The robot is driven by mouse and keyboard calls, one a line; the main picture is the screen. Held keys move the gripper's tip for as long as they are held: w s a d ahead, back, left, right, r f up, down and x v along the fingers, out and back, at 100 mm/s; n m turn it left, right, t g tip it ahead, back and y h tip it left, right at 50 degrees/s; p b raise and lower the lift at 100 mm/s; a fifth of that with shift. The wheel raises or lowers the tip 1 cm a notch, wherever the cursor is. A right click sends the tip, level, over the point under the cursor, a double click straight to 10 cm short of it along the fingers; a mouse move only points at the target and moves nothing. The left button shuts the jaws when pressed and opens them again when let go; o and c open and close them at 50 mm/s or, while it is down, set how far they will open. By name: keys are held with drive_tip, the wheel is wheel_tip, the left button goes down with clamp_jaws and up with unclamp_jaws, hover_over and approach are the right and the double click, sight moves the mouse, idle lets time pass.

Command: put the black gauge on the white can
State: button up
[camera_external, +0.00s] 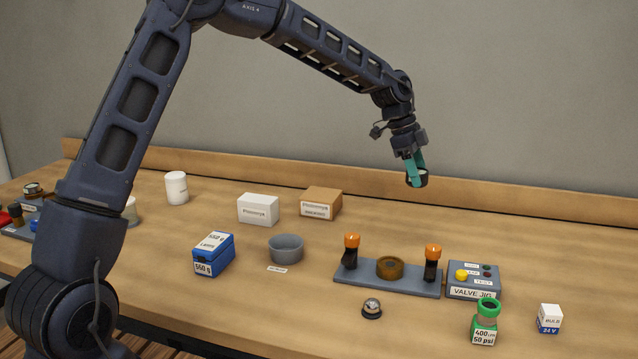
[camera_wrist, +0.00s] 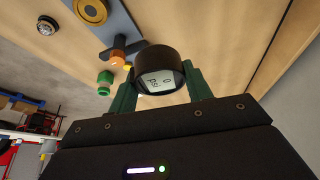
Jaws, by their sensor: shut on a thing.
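The black gauge (camera_external: 417,180) is a short round black piece with a pale face. In the wrist view the gauge (camera_wrist: 157,58) sits between the teal fingers, with its display turned toward the camera. My gripper (camera_external: 415,170) is shut on it and holds it in the air, above the back right part of the table. The gripper (camera_wrist: 159,80) also shows in the wrist view. The white can (camera_external: 176,188) stands upright at the back left of the table, far to the left of my gripper. The can is not seen in the wrist view.
A white box (camera_external: 258,209) and a brown box (camera_external: 321,203) stand between can and gripper. A grey bowl (camera_external: 286,249) and a blue box (camera_external: 213,254) are in front. The valve jig (camera_external: 388,283) with orange-topped posts lies below right.

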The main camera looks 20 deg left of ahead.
drive_tip(key=w+a+r+n+t, duration=0.1)
drive_tip(key=w+a+n, duration=0.1)
drive_tip(key=w+a, duration=0.5)
drive_tip(key=w+a+r+n+t, duration=0.1)
drive_tip(key=w+a+n, duration=0.2)
drive_tip(key=a, duration=0.8)
wheel_tip(320, 180, up, 8)
drive_tip(key=n+t+y, duration=0.3)
drive_tip(key=n+y, duration=0.2)
drive_tip(key=n, duration=1)
hover_over(177, 172)
drive_tip(key=s, duration=0.2)
drive_tip(key=f, duration=1.9)
drive_tip(key=shift+w+d+f, duration=0.15)
drive_tip(key=shift+d+f, duration=0.05)
drive_tip(key=shift+f, duration=0.15)
drive_tip(key=shift+f, duration=0.1)
drive_tip(key=o, duration=0.8)
drive_tip(key=shift+c, duration=0.2)
drive_tip(key=o, duration=0.3)
